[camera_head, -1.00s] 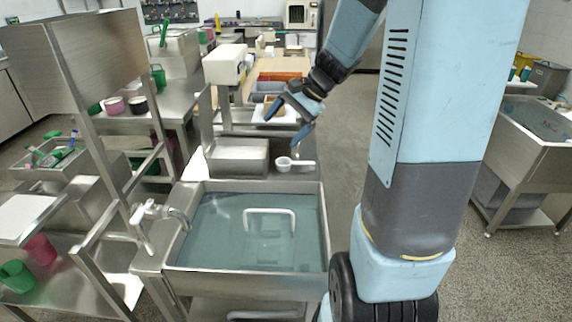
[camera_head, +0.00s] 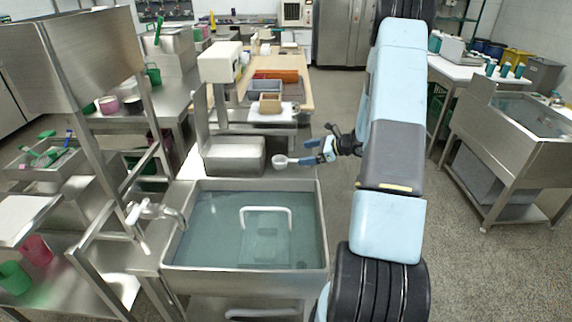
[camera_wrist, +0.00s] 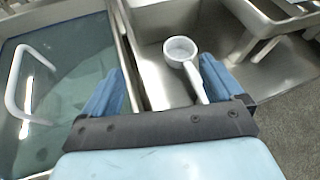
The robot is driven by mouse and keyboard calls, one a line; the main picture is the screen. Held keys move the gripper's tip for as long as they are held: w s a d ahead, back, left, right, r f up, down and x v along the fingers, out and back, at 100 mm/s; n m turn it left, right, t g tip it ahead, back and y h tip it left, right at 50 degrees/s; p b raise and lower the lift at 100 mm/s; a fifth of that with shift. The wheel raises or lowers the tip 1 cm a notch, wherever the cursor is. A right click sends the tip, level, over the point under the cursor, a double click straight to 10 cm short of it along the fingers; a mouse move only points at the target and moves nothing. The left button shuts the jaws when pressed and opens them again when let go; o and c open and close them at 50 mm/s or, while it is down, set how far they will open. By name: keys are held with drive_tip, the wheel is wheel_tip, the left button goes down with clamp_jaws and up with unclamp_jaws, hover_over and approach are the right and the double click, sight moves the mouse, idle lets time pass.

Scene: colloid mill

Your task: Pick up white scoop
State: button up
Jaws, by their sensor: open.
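The white scoop (camera_head: 280,161) lies on the steel surface just behind the water-filled sink, its bowl to the left and its handle pointing right toward my gripper (camera_head: 308,152). In the wrist view the scoop (camera_wrist: 181,50) shows its round bowl upper middle, with the handle running down toward my right finger. My gripper (camera_wrist: 160,75) is open and empty, with its blue fingers on either side. The handle appears between the fingers, close to the right one, and its lower end is hidden by the gripper body. I cannot tell the height gap.
The sink (camera_head: 172,245) holds water and a white U-shaped handle (camera_head: 266,211). A faucet (camera_head: 150,210) and a steel rack are at the left. Open floor lies to the right, before another sink (camera_head: 560,160).

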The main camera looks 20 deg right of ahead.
sight(285, 160)
drive_tip(key=d+f, duration=0.1)
drive_tip(key=f+m, duration=0.1)
drive_tip(key=d+f+m+t, duration=0.1)
drive_tip(key=f, duration=0.1)
drive_tip(key=shift+w+d+h, duration=0.25)
drive_tip(key=shift+d+h, duration=0.05)
drive_tip(key=shift+d, duration=0.05)
drive_tip(key=shift+w+f, duration=0.15)
drive_tip(key=shift+f, duration=0.05)
drive_tip(key=x, duration=0.7)
drive_tip(key=shift+w+a, duration=0.2)
drive_tip(key=shift+w+x, duration=0.25)
drive_tip(key=shift+x, duration=2.75)
drive_tip(key=shift+d+r, duration=0.15)
drive_tip(key=shift+d, duration=0.05)
drive_tip(key=shift+c, duration=0.2)
drive_tip(key=c, duration=1.1)
drive_tip(key=shift+r, duration=0.15)
